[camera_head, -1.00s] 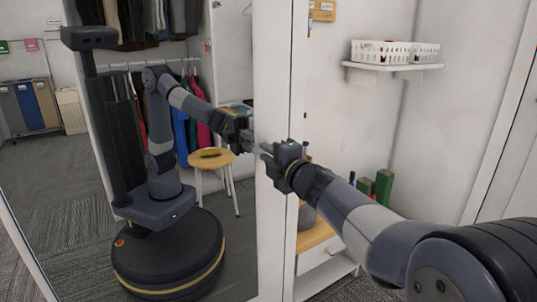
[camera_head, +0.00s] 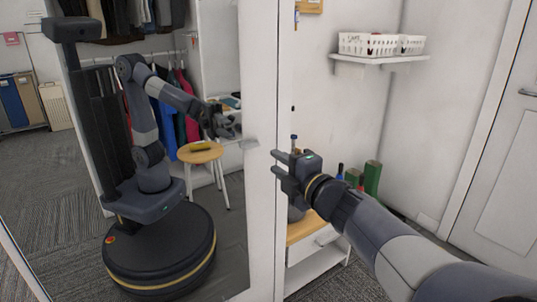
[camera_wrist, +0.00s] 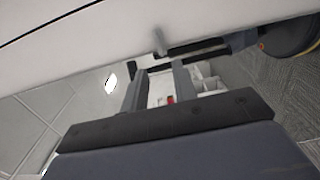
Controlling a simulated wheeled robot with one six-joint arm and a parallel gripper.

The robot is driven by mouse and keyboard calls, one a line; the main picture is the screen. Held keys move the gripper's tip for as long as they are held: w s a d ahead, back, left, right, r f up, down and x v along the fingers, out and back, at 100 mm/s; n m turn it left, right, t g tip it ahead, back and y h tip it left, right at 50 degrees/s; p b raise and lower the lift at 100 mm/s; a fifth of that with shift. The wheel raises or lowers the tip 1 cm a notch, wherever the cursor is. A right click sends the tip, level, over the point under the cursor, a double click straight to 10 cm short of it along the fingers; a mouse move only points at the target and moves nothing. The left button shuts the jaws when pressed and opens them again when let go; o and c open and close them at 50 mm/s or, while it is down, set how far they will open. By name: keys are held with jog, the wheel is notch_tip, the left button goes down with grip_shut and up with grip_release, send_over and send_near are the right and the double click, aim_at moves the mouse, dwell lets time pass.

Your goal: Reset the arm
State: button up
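My gripper (camera_head: 277,165) is out in front of the white edge of a mirrored door (camera_head: 262,200). Its two fingers are apart with nothing between them, so it is open and empty. In the wrist view the two fingers (camera_wrist: 158,84) also stand apart. A small grey handle (camera_head: 249,144) sticks out from the mirrored door, to the left of my gripper and clear of it. It seems to show in the wrist view too (camera_wrist: 159,42). My arm reaches in from the lower right, bent.
The mirror reflects my own body, a round stool (camera_head: 200,152) and hanging clothes. Behind my gripper is a low wooden-topped bench (camera_head: 304,229) with green items (camera_head: 372,178). White baskets (camera_head: 382,44) sit on a wall shelf. A white door (camera_head: 505,190) is at right.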

jog(key=shift+s+d, duration=0.35)
jog(key=shift+s, duration=0.2)
jog(key=b+x, duration=0.1)
jog(key=x, duration=0.9)
jog(key=shift+w+a, duration=0.25)
jog(key=shift+w, duration=0.1)
